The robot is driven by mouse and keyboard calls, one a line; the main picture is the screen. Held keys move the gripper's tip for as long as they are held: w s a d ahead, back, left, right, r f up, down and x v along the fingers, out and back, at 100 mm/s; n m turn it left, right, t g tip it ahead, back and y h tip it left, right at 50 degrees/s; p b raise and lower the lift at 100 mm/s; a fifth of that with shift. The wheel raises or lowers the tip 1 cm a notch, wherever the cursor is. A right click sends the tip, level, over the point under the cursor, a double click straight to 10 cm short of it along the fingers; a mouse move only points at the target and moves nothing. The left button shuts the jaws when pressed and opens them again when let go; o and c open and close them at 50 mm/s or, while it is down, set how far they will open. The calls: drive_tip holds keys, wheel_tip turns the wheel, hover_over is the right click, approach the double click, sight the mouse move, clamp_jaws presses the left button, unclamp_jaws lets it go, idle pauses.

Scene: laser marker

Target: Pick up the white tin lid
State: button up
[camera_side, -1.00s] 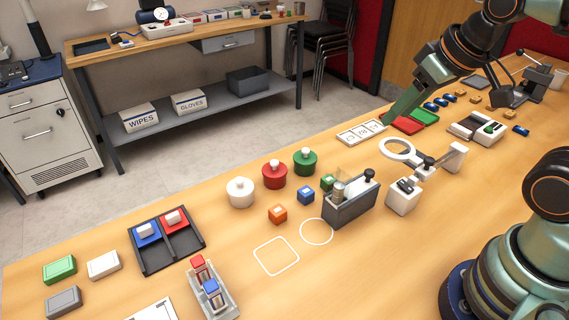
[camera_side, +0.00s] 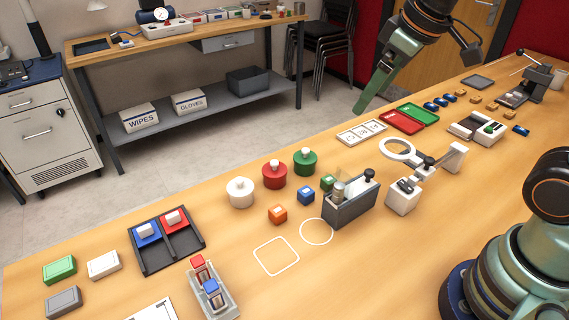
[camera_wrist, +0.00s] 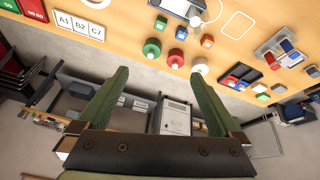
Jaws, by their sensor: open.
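The white tin (camera_side: 240,193) with its knobbed white lid stands upright on the wooden table, left of a red tin (camera_side: 274,175) and a green tin (camera_side: 305,162). In the wrist view the white tin (camera_wrist: 200,66) shows just beyond the tip of the right finger. My gripper (camera_side: 368,92) is raised past the table's back edge, well to the right of the white tin and apart from it. In the wrist view my gripper (camera_wrist: 160,76) has its two green fingers spread with nothing between them.
Orange (camera_side: 278,214) and blue (camera_side: 306,195) cubes and a grey box fixture (camera_side: 351,204) stand right of the white tin. A black tray (camera_side: 188,251) lies to its left. A label card (camera_side: 361,132) and a red tray (camera_side: 402,122) lie toward the back edge.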

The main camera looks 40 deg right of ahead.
drive_tip(key=w+a+n+g, duration=0.1)
drive_tip(key=w+a+n, duration=0.3)
drive_tip(key=w, duration=0.3)
drive_tip(key=n+g, duration=0.4)
drive_tip(key=n, duration=0.8)
hover_over(240, 179)
wheel_tip(240, 179, down, 12)
wheel_tip(240, 179, down, 12)
drive_tip(key=shift+d+r, duration=0.1)
drive_tip(key=shift+r, duration=0.1)
drive_tip(key=c, duration=1.1)
